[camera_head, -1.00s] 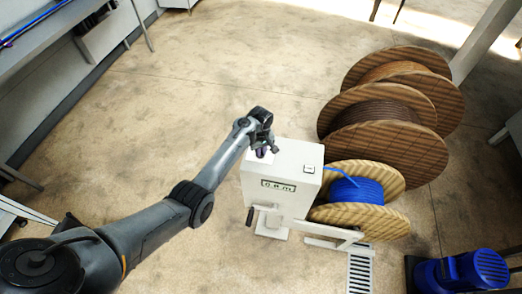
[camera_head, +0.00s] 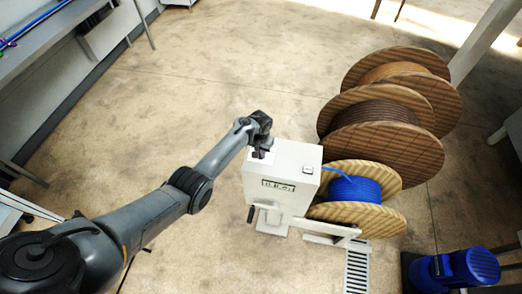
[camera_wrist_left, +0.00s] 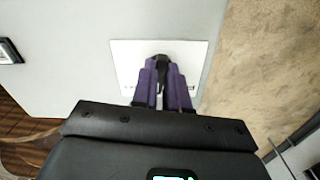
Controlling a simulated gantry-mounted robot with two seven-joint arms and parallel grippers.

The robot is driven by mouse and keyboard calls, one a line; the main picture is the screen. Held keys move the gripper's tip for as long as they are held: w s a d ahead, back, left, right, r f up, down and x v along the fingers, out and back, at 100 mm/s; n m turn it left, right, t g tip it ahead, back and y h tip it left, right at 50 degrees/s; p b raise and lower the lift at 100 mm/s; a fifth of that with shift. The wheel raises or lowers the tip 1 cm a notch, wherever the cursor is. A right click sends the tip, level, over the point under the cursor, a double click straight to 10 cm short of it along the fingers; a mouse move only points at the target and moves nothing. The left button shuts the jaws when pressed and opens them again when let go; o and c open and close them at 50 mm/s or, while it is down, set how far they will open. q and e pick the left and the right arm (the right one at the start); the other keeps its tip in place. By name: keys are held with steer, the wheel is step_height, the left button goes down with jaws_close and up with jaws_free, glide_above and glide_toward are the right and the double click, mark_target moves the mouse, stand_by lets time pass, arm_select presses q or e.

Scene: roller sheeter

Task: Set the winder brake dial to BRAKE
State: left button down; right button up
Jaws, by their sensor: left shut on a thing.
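The winder (camera_head: 283,170) is a white box with a small display and a hand crank on its front. A white label plate (camera_wrist_left: 122,60) lies on its top face, at the left end in the head view. The dark brake dial (camera_wrist_left: 161,59) stands on this plate in the left wrist view. My left gripper (camera_wrist_left: 161,72), with purple fingers, is shut on the dial, one finger on each side. In the head view the left gripper (camera_head: 261,152) points down at the winder's top left corner and covers the dial. The plate's lettering is mostly hidden, so the setting is unreadable. My right gripper is not in view.
A wooden reel with blue cable (camera_head: 353,189) sits right of the winder. Large wooden reels (camera_head: 375,140) stand behind it. A blue motor (camera_head: 462,268) is at the lower right. A small switch (camera_head: 309,170) is on the winder's top. The floor left of the winder is clear.

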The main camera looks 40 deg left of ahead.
arm_select(q)
steer(key=m, duration=0.4)
steer(key=shift+a+m, duration=0.1)
steer(key=shift+m, duration=0.3)
stand_by(0.4)
steer(key=c, duration=1.1)
jaws_free()
steer(key=shift+c, duration=0.2)
steer(key=shift+r+p, duration=0.45)
steer(key=shift+r, duration=0.05)
step_height(320, 180, up, 10)
steer(key=p, duration=0.2)
